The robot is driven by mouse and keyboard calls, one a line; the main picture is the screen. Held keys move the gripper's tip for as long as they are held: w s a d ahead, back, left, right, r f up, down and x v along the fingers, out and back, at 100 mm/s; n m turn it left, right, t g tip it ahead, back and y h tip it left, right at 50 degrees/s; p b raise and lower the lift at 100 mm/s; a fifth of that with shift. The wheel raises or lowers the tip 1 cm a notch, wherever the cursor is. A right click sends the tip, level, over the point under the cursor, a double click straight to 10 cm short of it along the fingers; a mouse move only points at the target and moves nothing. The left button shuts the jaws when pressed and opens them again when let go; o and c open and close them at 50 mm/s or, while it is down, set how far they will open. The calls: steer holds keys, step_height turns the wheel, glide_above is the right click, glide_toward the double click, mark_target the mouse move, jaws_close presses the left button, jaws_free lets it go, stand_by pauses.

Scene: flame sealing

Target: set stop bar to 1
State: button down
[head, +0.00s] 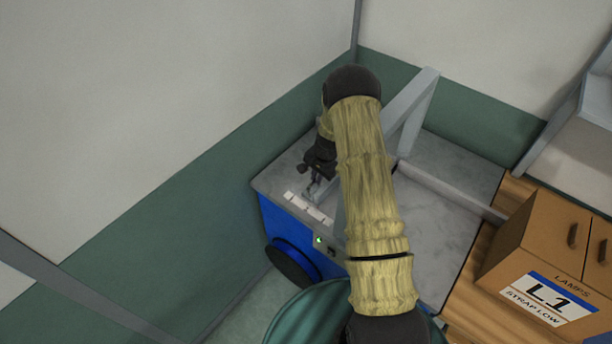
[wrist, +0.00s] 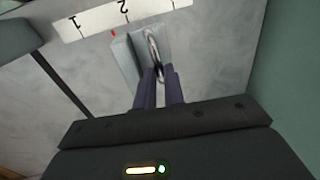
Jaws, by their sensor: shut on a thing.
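The stop bar's grey block (wrist: 124,60) shows in the wrist view below the white number scale (wrist: 95,20). My gripper (wrist: 158,72) is shut on the ring-like handle (wrist: 152,46) at the block's right side. In the head view my gripper (head: 314,187) is low over the grey worktop, beside the white scale (head: 306,207). My arm hides part of the machine.
The grey worktop (head: 440,230) of the blue machine (head: 285,232) carries a slanted grey frame (head: 412,105). A brown lamps box (head: 535,260) stands at right. Green-and-white walls close the left and back.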

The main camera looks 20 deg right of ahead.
steer(key=shift+s, duration=0.1)
steer(key=c, duration=1.8)
jaws_free()
steer(key=shift+o, duration=0.2)
step_height(320, 180, up, 17)
steer(key=s+d+b, duration=0.2)
steer(key=b, duration=0.2)
steer(key=shift+s, duration=0.25)
